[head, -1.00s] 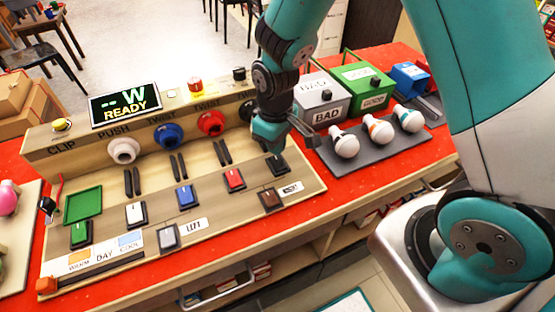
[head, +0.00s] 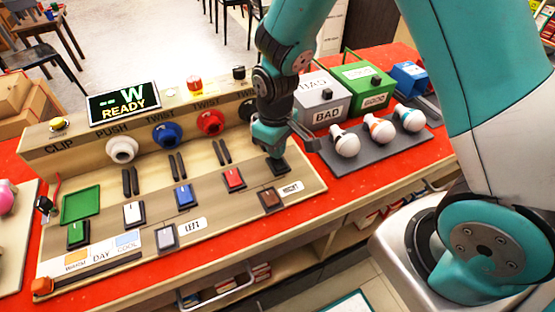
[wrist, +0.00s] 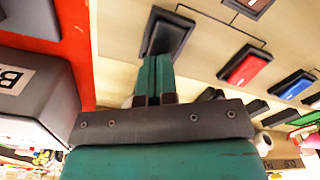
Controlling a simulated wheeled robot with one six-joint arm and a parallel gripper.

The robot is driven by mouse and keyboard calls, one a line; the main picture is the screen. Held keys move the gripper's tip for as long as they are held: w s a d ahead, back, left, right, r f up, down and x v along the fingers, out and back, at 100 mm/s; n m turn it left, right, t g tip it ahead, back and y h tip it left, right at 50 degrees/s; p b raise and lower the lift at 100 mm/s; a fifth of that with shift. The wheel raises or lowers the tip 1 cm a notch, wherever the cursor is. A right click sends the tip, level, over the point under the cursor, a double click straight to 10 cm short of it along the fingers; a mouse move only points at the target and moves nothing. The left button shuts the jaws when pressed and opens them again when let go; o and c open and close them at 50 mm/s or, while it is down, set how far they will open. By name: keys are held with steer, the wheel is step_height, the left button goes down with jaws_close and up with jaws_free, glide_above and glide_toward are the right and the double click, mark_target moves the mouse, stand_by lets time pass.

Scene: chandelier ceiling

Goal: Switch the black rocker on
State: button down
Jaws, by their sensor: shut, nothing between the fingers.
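The black rocker (head: 280,165) sits at the right end of the row of rockers on the wooden panel. My gripper (head: 275,154) is shut and empty, its fingertips at the black rocker, partly covering it in the head view. In the wrist view the closed fingertips (wrist: 156,58) overlap the near end of the black rocker (wrist: 166,34) and look to be on it or just above it; contact cannot be told for certain.
The red rocker (head: 233,178), blue rocker (head: 184,195) and white rocker (head: 134,213) lie to the left, the brown rocker (head: 270,199) in front. A grey tray (head: 376,153) with bulbs and the BAD box (head: 322,100) stand right. The display (head: 124,102) reads "W READY".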

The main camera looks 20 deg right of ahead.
steer(key=shift+f+b, duration=0.3)
steer(key=shift+f, duration=0.2)
steer(key=shift+r+p, duration=3.15)
steer(key=shift+r, duration=0.4)
steer(key=shift+r, duration=0.15)
steer(key=s+a+r+y, duration=0.2)
steer(key=s+r, duration=0.7)
steer(key=r, duration=0.1)
steer(key=s+a+r+n+y, duration=0.1)
steer(key=s+a+r+y, duration=0.1)
steer(key=s+r, duration=0.7)
steer(key=shift+s+a+r, duration=0.25)
steer(key=shift+s+r, duration=0.05)
steer(key=shift+r, duration=0.6)
